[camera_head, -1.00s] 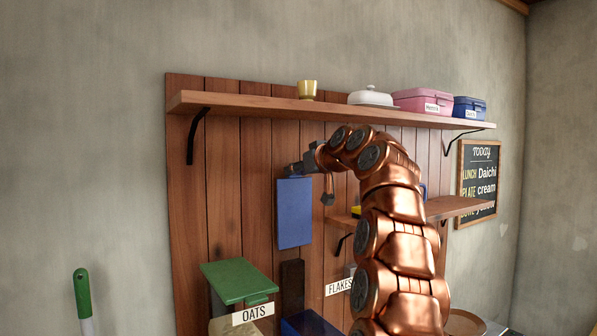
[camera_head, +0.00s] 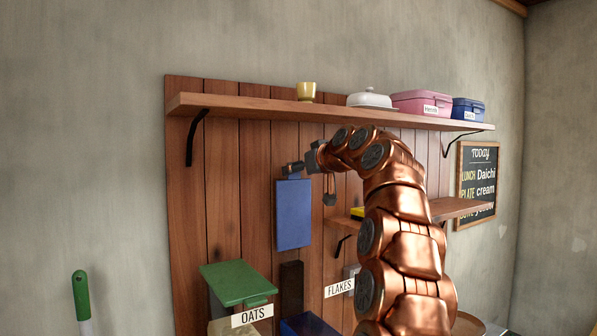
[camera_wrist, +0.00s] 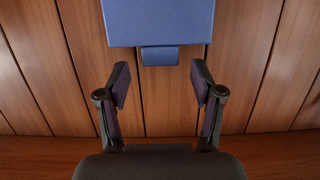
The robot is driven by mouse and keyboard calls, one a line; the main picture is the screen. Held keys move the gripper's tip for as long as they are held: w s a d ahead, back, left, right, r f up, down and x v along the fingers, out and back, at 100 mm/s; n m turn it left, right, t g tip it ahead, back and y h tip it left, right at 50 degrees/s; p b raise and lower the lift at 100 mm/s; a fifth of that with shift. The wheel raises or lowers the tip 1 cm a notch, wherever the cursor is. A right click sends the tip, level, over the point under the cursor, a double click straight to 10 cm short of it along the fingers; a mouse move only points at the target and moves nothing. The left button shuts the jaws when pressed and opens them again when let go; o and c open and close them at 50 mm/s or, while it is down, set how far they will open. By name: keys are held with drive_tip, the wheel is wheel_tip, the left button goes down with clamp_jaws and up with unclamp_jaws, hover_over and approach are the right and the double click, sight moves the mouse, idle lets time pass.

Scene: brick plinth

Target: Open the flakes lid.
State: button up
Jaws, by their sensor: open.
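A flat blue panel (camera_head: 293,214), which looks like the flakes lid, stands upright in front of the plank wall, with a small tab on its top edge. Below it are a blue box (camera_head: 308,325) and the white FLAKES label (camera_head: 339,287). My gripper (camera_head: 311,183) is at the panel's top edge, open and empty. In the wrist view, the blue panel (camera_wrist: 160,22) is straight ahead, and its tab (camera_wrist: 159,56) lies between and just beyond the spread fingertips of my gripper (camera_wrist: 159,68). Neither finger appears to touch it. The blue box is partly cut off.
A green lid (camera_head: 238,283) lies flat beside the OATS label (camera_head: 252,315) on the left. A dark post (camera_head: 291,288) stands under the panel. A long shelf (camera_head: 345,114) runs above my arm, and a lower shelf (camera_head: 461,208) is on the right. Left of the planks is bare wall.

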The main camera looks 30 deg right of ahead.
drive_tip(key=v, duration=1.1)
drive_tip(key=shift+s, duration=0.1)
idle(0.5)
